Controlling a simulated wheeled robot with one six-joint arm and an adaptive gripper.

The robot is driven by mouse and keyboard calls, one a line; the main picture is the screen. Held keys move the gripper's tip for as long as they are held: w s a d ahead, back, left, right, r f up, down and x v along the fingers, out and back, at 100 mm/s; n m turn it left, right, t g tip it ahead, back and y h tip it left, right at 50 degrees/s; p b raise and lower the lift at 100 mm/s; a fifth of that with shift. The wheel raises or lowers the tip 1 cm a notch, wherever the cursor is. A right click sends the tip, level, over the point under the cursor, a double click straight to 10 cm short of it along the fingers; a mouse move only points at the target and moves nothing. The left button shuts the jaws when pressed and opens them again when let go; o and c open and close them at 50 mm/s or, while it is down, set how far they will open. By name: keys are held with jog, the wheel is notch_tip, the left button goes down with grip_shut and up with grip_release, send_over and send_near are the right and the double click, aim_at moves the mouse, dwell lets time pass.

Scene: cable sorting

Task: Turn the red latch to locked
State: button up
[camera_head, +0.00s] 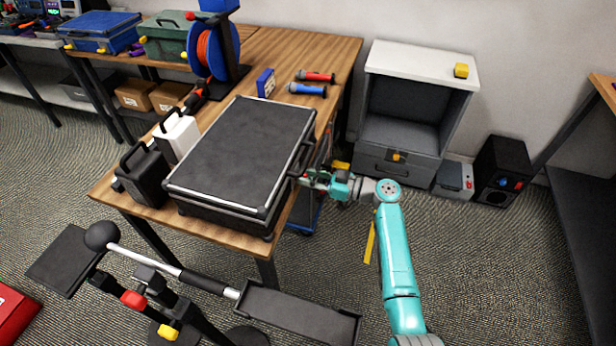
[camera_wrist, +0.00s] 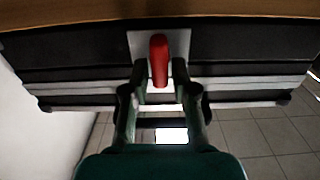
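The red latch (camera_wrist: 159,60) sits on a pale plate (camera_wrist: 137,46) on the side of the black case (camera_wrist: 80,48). In the wrist view it stands lengthwise up the picture. My gripper (camera_wrist: 160,75) is open, with one finger on each side of the latch's lower end. A narrow gap shows on both sides, and I cannot tell whether either finger touches it. In the head view the closed black case (camera_head: 245,145) lies on the wooden table, and my gripper (camera_head: 306,177) is at its right side. The latch cannot be made out there.
A white jug (camera_head: 178,135) and a black jug (camera_head: 146,176) stand left of the case. A grey cabinet (camera_head: 405,120) stands right of the table. Open floor (camera_head: 490,260) lies right of my arm.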

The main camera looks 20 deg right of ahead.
grip_shut()
jog(key=shift+m, duration=0.3)
jog(key=m, duration=0.5)
jog(key=f+m, duration=0.1)
jog(key=m, duration=0.5)
jog(key=w+d+m, duration=0.1)
jog(key=m, duration=0.5)
jog(key=shift+f, duration=0.15)
jog(key=shift+m, duration=0.3)
jog(key=o, duration=0.5)
grip_release()
